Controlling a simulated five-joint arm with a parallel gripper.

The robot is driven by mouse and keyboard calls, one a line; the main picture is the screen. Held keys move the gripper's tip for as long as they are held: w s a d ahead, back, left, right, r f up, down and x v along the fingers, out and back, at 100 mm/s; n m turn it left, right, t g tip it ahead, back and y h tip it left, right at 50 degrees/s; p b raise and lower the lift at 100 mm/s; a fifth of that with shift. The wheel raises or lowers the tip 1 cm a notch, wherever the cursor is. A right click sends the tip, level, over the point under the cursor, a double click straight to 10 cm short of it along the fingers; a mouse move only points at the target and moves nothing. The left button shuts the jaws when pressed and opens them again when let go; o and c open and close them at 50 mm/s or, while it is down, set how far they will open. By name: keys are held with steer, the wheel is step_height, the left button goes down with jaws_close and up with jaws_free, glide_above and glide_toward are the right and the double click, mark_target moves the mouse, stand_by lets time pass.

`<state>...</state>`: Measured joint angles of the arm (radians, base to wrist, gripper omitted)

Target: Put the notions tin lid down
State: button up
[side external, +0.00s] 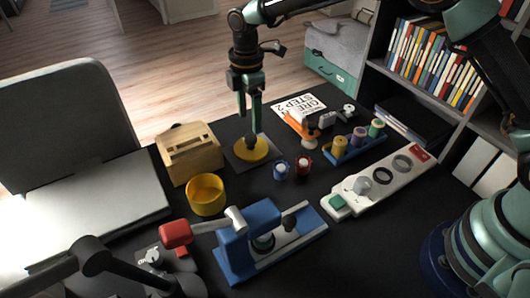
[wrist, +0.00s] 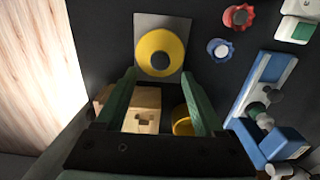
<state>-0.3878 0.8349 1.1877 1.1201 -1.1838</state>
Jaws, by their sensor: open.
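A round yellow lid (side external: 246,154) with a dark centre lies on a grey square plate (side external: 233,162) on the dark desk. It also shows in the wrist view (wrist: 148,41), flat on the plate. An open yellow tin (side external: 205,208) stands to its left and nearer the camera in the side view; in the wrist view the tin (wrist: 181,127) is partly hidden by a finger. My gripper (side external: 252,132) points down over the lid. Whether the fingertips touch the lid is unclear.
A wooden box (side external: 197,162) stands left of the plate. Blue and red small pieces (side external: 280,170) (side external: 303,164) lie to its right. A blue press (side external: 247,237), a white strip (side external: 393,176) and a spool rack (side external: 346,155) take up the desk's front and right.

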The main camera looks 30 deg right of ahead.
mark_target(250, 137)
steer(key=s+d+r+m+t, duration=0.1)
steer(key=s+d+r+m, duration=0.3)
steer(key=d+r, duration=0.3)
steer(key=s+d+r+m+t, duration=0.2)
steer(key=s+d+r+m, duration=0.25)
steer(key=r, duration=0.55)
steer(key=s+d+f+m+t, duration=0.1)
steer(key=s+d+m+t, duration=0.1)
steer(key=s+d+m, duration=0.6)
steer(key=s+m, duration=0.1)
steer(key=s, duration=0.3)
steer(key=shift+d+f+t, duration=0.25)
steer(key=shift+f+t, duration=0.05)
steer(key=shift+m, duration=0.25)
